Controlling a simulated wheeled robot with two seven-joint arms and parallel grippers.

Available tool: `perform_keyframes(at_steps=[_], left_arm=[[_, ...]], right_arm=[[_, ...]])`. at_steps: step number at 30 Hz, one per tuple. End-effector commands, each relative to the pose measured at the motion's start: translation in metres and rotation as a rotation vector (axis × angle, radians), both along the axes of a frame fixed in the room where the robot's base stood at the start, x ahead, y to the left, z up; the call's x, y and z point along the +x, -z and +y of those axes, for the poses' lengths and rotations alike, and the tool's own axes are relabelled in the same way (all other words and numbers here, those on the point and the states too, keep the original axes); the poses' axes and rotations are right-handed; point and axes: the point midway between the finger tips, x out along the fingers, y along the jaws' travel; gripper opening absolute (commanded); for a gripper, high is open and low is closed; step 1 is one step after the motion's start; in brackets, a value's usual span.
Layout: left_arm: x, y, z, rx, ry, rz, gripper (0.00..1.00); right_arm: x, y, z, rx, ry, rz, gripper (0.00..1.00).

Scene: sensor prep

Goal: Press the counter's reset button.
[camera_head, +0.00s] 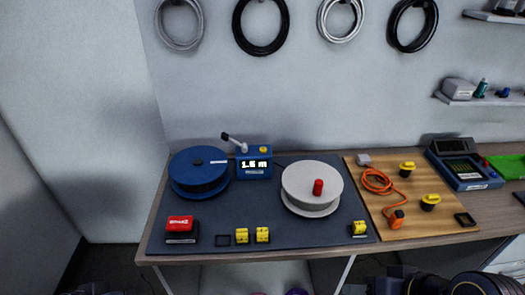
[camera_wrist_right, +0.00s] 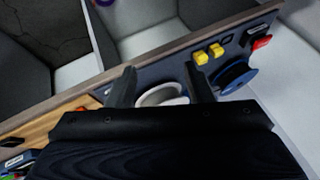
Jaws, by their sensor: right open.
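The counter (camera_head: 254,173) is a small blue box with a lit display, standing at the back of the dark mat between two reels. A yellow button (camera_head: 263,149) sits on its top right, and a lever with a black grip (camera_head: 234,142) rises at its left. In the right wrist view my right gripper (camera_wrist_right: 160,70) is open, its two fingers apart with nothing held between them. It is in front of the table's near edge, well away from the counter. The counter cannot be made out in the wrist view. My left gripper is not clearly visible.
Yellow blocks (camera_head: 262,235) and a red-topped box (camera_head: 180,227) lie near the front. A wooden board (camera_head: 421,221) holds an orange cable (camera_head: 377,181).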

Motion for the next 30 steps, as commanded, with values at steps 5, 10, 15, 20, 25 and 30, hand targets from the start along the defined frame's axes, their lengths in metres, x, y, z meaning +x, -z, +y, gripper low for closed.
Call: perform_keyframes(at_steps=[5, 10, 15, 20, 25, 30], left_arm=[[0.0, 0.0, 0.0, 0.0, 0.0, 0.0, 0.0], [0.0, 0.0, 0.0, 0.0, 0.0, 0.0, 0.0], [0.0, 0.0, 0.0, 0.0, 0.0, 0.0, 0.0], [0.0, 0.0, 0.0, 0.0, 0.0, 0.0, 0.0], [0.0, 0.0, 0.0, 0.0, 0.0, 0.0, 0.0], [0.0, 0.0, 0.0, 0.0, 0.0, 0.0, 0.0]], right_arm=[[0.0, 0.0, 0.0, 0.0, 0.0, 0.0, 0.32], [0.0, 0.0, 0.0, 0.0, 0.0, 0.0, 0.09], [0.0, 0.0, 0.0, 0.0, 0.0, 0.0, 0.0], [0.0, 0.0, 0.0, 0.0, 0.0, 0.0, 0.0], [0.0, 0.0, 0.0, 0.0, 0.0, 0.0, 0.0], [0.0, 0.0, 0.0, 0.0, 0.0, 0.0, 0.0]])
